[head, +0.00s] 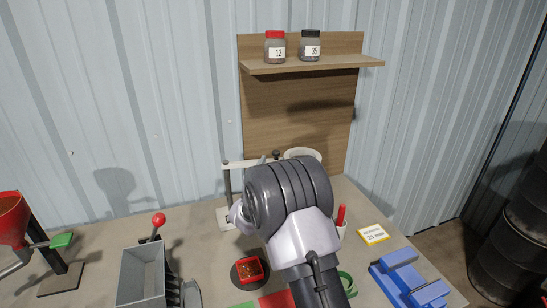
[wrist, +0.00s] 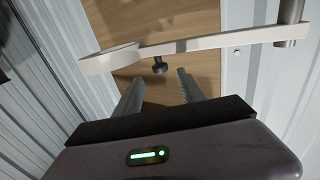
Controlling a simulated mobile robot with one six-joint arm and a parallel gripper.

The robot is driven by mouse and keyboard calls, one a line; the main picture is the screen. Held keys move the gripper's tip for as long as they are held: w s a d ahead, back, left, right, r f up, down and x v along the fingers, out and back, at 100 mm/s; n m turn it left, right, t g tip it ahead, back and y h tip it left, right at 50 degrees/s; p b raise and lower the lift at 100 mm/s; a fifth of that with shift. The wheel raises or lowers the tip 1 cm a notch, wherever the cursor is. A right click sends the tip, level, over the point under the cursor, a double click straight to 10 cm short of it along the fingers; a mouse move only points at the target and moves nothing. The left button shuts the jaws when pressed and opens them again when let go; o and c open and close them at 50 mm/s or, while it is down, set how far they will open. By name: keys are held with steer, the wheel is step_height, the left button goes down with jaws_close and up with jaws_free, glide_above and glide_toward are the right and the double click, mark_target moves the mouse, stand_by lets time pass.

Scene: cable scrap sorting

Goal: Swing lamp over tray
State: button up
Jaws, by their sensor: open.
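The lamp has a white arm (head: 240,163) on an upright post (head: 228,185), with a pale ring head (head: 302,153) behind my arm. In the wrist view its arm (wrist: 215,45) runs across the top from the post (wrist: 291,22) to the ring head (wrist: 108,60). A dark knob (wrist: 160,66) hangs below the lamp arm. My gripper (wrist: 158,84) is open and empty, with the knob just beyond and between its fingertips. A small red tray (head: 249,270) with copper-coloured bits sits on a dark round base. My arm hides the gripper in the head view.
A grey bin (head: 141,274) with a red-knobbed lever stands front left, and a red hopper (head: 12,218) far left. Blue blocks (head: 408,280) and a yellow-edged card (head: 373,234) lie right. Two jars stand on a shelf (head: 310,65) above. The bench's back left is clear.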

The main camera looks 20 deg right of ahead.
mark_target(275, 154)
steer(key=x, duration=0.4)
steer(key=shift+w+d, duration=0.15)
steer(key=shift+w, duration=0.25)
jaws_close()
stand_by(1.0)
